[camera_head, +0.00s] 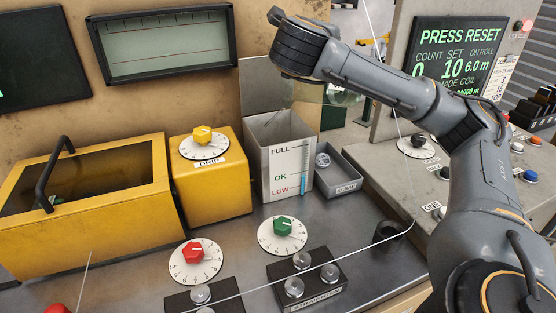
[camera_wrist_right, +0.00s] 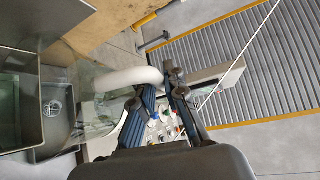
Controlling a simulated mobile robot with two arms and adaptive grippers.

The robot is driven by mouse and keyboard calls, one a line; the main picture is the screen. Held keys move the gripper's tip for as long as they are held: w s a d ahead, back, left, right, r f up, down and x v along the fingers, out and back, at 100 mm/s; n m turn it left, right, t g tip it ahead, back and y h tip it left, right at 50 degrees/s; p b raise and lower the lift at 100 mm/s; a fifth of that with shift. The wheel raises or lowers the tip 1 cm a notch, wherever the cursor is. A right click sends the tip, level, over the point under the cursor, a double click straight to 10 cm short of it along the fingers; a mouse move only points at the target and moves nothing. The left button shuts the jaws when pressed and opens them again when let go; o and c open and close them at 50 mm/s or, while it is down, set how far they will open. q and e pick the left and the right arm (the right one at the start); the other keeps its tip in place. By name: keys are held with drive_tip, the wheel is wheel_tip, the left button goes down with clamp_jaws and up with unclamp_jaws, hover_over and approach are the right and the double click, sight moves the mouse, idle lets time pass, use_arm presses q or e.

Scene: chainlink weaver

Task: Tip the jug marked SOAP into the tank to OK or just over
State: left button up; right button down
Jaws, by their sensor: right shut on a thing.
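The tank (camera_head: 280,152) is an open grey box marked FULL, OK and LOW on its front. In the wrist view, my right gripper (camera_wrist_right: 162,98) is shut on the white curved handle (camera_wrist_right: 130,80) of a clear jug (camera_wrist_right: 92,98). The jug's SOAP mark and contents cannot be made out. In the head view, my right arm reaches above and behind the tank, and its fingers are hidden. The tank (camera_wrist_right: 18,95) is at the wrist view's left edge. My left gripper is out of view.
A grey SCRAP tray (camera_head: 342,180) stands right of the tank. A yellow DRIP box (camera_head: 213,187) and yellow lidded box (camera_head: 90,215) stand left. Dials and a STRANDER block (camera_head: 318,292) are in front. A thin wire (camera_head: 345,258) crosses the bench.

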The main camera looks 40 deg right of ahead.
idle(0.3)
drive_tip(key=shift+a+b, duration=0.1)
drive_tip(key=shift+b, duration=0.35)
drive_tip(key=shift+w+a+r+h+b, duration=0.2)
drive_tip(key=shift+r+h+b, duration=0.1)
drive_tip(key=shift+b, duration=0.15)
drive_tip(key=shift+a+n+b, duration=0.2)
drive_tip(key=shift+n+b, duration=0.1)
drive_tip(key=shift+b, duration=0.2)
drive_tip(key=shift+a+r, duration=0.15)
drive_tip(key=shift+r, duration=0.05)
idle(0.4)
